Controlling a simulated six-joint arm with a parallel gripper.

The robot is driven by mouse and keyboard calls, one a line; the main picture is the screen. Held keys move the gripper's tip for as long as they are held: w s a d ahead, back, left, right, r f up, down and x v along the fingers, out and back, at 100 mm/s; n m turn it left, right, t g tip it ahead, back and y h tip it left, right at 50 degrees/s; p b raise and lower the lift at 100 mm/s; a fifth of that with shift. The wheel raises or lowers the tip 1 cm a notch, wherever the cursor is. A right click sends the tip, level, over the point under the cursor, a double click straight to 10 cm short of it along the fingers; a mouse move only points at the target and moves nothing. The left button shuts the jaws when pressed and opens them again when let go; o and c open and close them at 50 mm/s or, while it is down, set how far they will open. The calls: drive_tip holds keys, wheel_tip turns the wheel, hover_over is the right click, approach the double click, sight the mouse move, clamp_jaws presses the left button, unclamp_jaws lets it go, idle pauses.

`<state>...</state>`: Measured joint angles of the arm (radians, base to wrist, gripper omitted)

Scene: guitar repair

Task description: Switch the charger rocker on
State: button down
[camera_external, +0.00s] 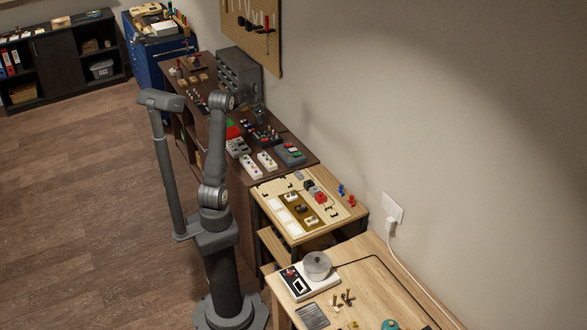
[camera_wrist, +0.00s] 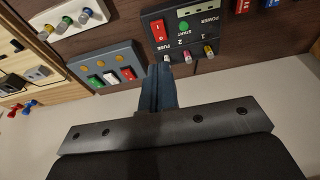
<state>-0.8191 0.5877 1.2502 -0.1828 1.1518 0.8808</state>
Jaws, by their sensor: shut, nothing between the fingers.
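A dark panel box (camera_wrist: 205,40) lettered POWER and FUSE carries a red rocker (camera_wrist: 158,30) and a round green button (camera_wrist: 183,27). No lettering naming a charger is readable, and the rocker's position is unclear. A blue-grey box (camera_wrist: 99,53) with green, white and red rockers (camera_wrist: 109,77) lies left of it in the wrist view; this box shows in the external view too (camera_external: 289,155). My gripper (camera_wrist: 160,70) is shut and empty, its tips at the near edge of the dark box, below the red rocker. Contact cannot be told. The external view does not show its fingers clearly.
White boxes with coloured knobs (camera_wrist: 75,20) lie beside the blue-grey box. A light wooden bench (camera_external: 349,214) adjoins the dark one. A grey drawer cabinet (camera_external: 238,75) stands farther back. The pale wall (camera_external: 400,120) runs close behind the benches.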

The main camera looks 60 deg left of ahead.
approach(262, 140)
drive_tip(key=x, duration=0.2)
drive_tip(key=w+x, duration=0.1)
drive_tip(key=x, duration=0.2)
drive_tip(key=shift+w+f, duration=0.1)
drive_tip(key=shift+f, duration=0.55)
drive_tip(key=shift+s+f, duration=0.4)
drive_tip(key=shift+f, duration=0.2)
drive_tip(key=shift+r, duration=0.1)
drive_tip(key=shift+w, duration=0.15)
drive_tip(key=shift+w+r, duration=0.3)
drive_tip(key=shift+w, duration=0.35)
